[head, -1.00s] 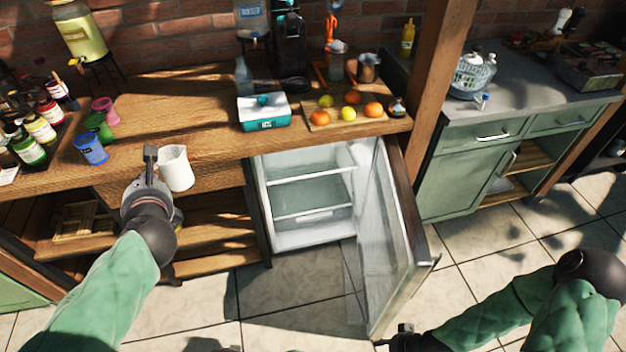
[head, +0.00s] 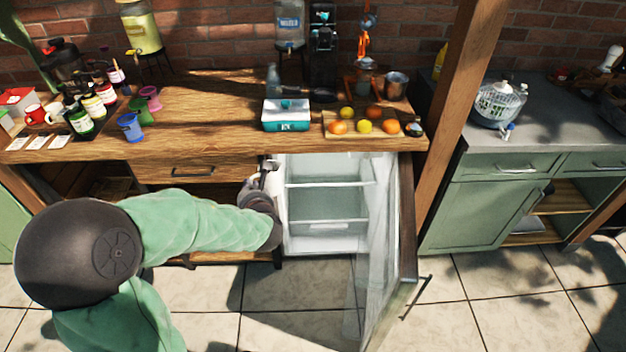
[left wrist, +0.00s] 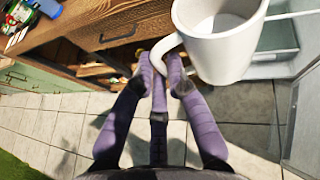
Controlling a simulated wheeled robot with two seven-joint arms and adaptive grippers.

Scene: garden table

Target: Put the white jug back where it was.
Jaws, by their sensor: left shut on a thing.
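The white jug (left wrist: 222,50) shows large in the left wrist view, upright with its open mouth up; its inside looks pale. My left gripper (left wrist: 165,68) is shut on the jug's handle. In the head view my left gripper (head: 264,177) is at the left side of the open fridge (head: 325,238), and only a strip of the jug (head: 279,184) shows beside it. My forearm and wrist hide the rest. I cannot tell whether the jug is in front of the fridge or partly inside. My right gripper is not in view.
The fridge door (head: 385,235) stands open to the right; the shelves look empty. Above, the wooden counter (head: 200,130) bears a teal-and-white box (head: 286,117), a fruit board (head: 372,133) and several cups and bottles at left. A wooden post (head: 455,120) stands to the right.

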